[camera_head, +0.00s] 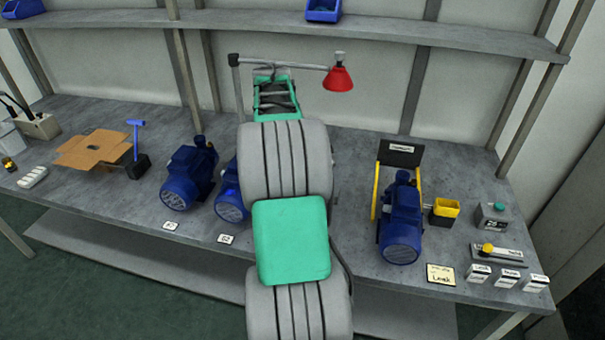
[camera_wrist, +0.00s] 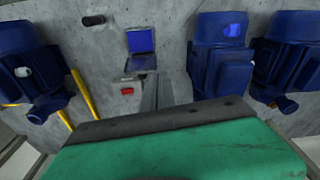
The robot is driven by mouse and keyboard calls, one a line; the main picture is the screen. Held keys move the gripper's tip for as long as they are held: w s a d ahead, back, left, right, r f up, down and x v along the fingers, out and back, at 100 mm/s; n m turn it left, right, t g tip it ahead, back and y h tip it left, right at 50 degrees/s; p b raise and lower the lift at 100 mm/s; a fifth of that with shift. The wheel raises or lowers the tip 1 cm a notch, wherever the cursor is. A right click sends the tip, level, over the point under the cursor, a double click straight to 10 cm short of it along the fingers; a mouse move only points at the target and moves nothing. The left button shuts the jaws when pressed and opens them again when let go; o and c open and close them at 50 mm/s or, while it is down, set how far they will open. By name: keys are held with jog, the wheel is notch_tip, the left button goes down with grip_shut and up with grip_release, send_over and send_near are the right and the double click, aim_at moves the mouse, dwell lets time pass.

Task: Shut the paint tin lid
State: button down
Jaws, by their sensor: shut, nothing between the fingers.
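I cannot make out a paint tin or its lid for certain in either view. A pale container (camera_head: 9,142) stands at the far left end of the bench in the head view, cut off by the picture edge; I cannot tell whether it is the tin. My gripper (camera_wrist: 165,116) fills the bottom of the wrist view as a green part with a dark front edge. It is shut and empty, over the middle of the bench and far from that container. In the head view my arm hides much of the bench middle.
Blue motors (camera_head: 189,174) stand on the grey bench (camera_head: 340,215). Another motor (camera_head: 401,222) is at right by a yellow frame. An open cardboard box (camera_head: 92,150) and a blue-handled tool (camera_head: 136,152) are at left. A red lamp (camera_head: 339,78) hangs above the bench.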

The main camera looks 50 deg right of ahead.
jog(key=s+d+f+m, duration=0.1)
jog(key=s+d+m, duration=0.15)
jog(key=d, duration=0.45)
jog(key=shift+n, duration=0.35)
jog(key=f+p, duration=0.1)
jog(key=f, duration=0.4)
jog(key=f+p, duration=0.1)
jog(key=f, duration=0.4)
jog(key=shift+s+d, duration=0.15)
jog(key=shift+s, duration=0.05)
